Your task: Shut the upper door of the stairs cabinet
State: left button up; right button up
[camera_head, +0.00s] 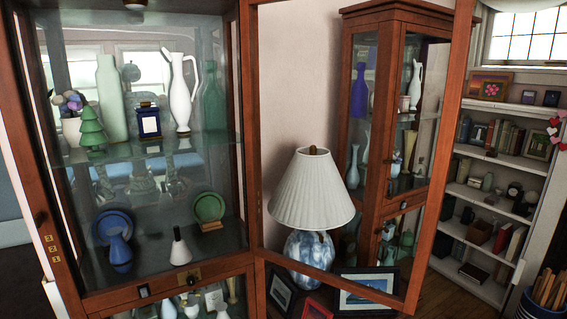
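A tall reddish-brown wooden cabinet (20,130) with glass panes stands close on the left. Its upper door (454,85) stands wide open, swung out to the right, with its hinge side along the cabinet's right post. The upper compartment is open to the front. Neither of my grippers is in view.
Vases, a green tree figure (92,130) and plates fill the upper shelves. Beyond the door frame stand a lamp (312,195), picture frames (366,292) and a second glass cabinet (392,20). A white bookshelf (500,197) and a pot of sticks (540,308) are at right.

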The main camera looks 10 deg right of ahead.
aim_at(463, 13)
jog(key=l+u, duration=0.1)
jog(key=u, duration=0.3)
jog(key=l+u, duration=0.15)
jog(key=u, duration=0.25)
jog(key=l+u, duration=0.15)
jog(key=u, duration=0.3)
jog(key=l+u, duration=0.15)
jog(key=u, duration=0.25)
jog(key=l+u, duration=0.15)
jog(key=u, duration=0.25)
jog(key=k+l, duration=0.2)
jog(key=l, duration=0.2)
jog(key=k+l, duration=0.15)
jog(key=l, duration=0.3)
jog(key=k+l, duration=0.2)
jog(key=l, duration=0.2)
jog(key=k+l, duration=0.2)
jog(key=l, duration=0.25)
jog(key=k+l, duration=0.15)
jog(key=l, duration=0.25)
jog(key=k+l, duration=0.2)
jog(key=l, duration=0.25)
jog(key=k+l, duration=0.15)
jog(key=l, duration=0.25)
jog(key=k+l, duration=0.2)
jog(key=l, duration=0.2)
